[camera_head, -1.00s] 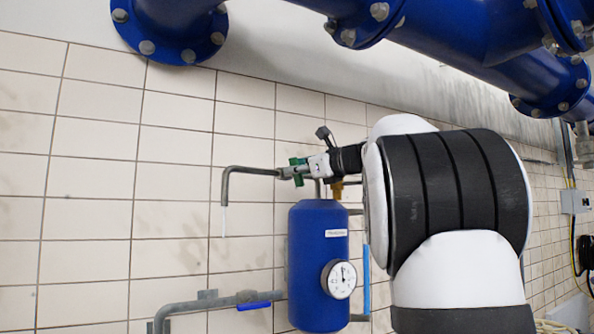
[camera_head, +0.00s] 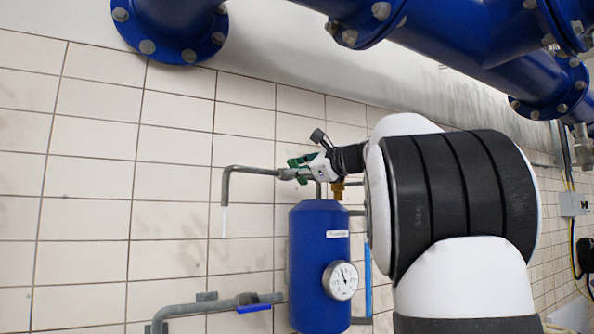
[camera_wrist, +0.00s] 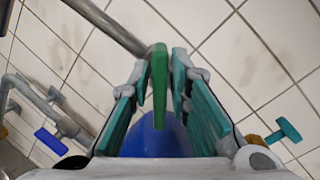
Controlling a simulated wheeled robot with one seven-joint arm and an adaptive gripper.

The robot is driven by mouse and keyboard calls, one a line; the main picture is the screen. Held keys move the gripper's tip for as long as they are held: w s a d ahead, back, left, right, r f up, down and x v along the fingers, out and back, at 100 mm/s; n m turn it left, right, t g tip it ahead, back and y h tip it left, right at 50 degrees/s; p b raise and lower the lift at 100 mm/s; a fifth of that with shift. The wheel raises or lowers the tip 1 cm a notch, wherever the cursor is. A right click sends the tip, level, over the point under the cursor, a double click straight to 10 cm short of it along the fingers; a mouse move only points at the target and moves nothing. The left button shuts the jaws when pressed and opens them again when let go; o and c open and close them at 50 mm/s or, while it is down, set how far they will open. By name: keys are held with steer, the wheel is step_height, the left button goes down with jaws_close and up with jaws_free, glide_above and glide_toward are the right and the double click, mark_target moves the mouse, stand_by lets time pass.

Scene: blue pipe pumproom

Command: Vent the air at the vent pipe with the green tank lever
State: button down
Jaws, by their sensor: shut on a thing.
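The blue tank (camera_head: 319,250) stands against the tiled wall, with a round gauge (camera_head: 341,281) on its front. Above it, the grey vent pipe (camera_head: 250,170) runs left and bends down. A thin white streak (camera_head: 224,222) shows below its open end. The green lever (camera_wrist: 158,75) stands between my finger pads in the wrist view. My gripper (camera_head: 300,165) is shut on it, above the tank; the gripper also shows in the wrist view (camera_wrist: 159,72). My fingers partly hide the lever and its valve in the head view.
A lower grey pipe with a blue lever (camera_head: 254,308) lies left of the tank. A teal lever (camera_wrist: 284,130) shows at right in the wrist view. Large blue flanged pipes (camera_head: 460,40) cross overhead. The tiled wall is close behind; the space left of the vent pipe is clear.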

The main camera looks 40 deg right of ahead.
steer(key=c, duration=1.7)
jaws_free()
steer(key=s, duration=1.2)
